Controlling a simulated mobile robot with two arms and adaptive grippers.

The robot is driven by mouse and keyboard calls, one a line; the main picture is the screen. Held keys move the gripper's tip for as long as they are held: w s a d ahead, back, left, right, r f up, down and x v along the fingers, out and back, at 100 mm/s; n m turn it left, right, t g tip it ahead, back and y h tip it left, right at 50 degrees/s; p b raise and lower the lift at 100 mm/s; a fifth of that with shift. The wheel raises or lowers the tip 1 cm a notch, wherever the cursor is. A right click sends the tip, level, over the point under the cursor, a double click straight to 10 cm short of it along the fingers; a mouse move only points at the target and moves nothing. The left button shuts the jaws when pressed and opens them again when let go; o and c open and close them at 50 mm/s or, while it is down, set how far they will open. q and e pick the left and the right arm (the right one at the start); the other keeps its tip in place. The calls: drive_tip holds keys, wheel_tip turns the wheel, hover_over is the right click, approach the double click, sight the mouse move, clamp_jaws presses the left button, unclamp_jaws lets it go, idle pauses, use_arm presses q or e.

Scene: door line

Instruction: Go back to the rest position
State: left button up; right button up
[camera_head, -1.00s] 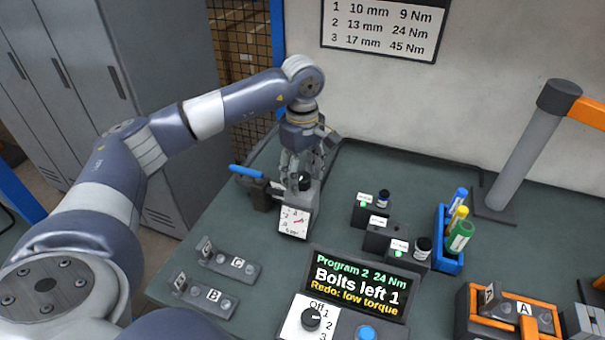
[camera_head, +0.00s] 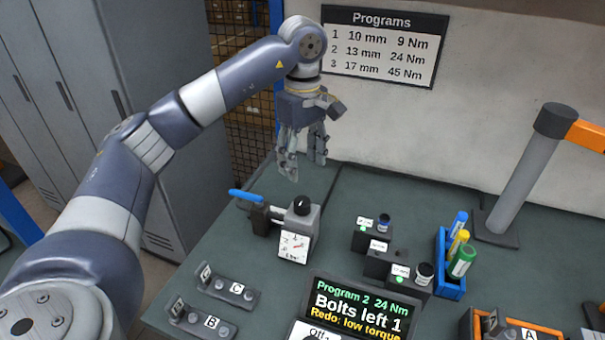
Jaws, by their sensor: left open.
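My left gripper (camera_head: 303,160) is open and empty. It hangs fingers down in the air above the back left of the workbench, clear of the gauge device (camera_head: 296,240) below it. That device has a white dial face, a black knob on top and a blue-handled part (camera_head: 247,196) beside it. My right gripper is not in view.
A display (camera_head: 357,308) reads "Program 2 24 Nm, Bolts left 1, Redo: low torque". Brackets C (camera_head: 232,290) and B (camera_head: 205,320) lie front left. Socket holders (camera_head: 383,262), a blue marker tray (camera_head: 449,284) and a grey post (camera_head: 520,180) stand right. A programs sign (camera_head: 381,47) hangs behind.

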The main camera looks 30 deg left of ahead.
use_arm(q)
drive_tip(key=shift+r, duration=0.25)
idle(0.3)
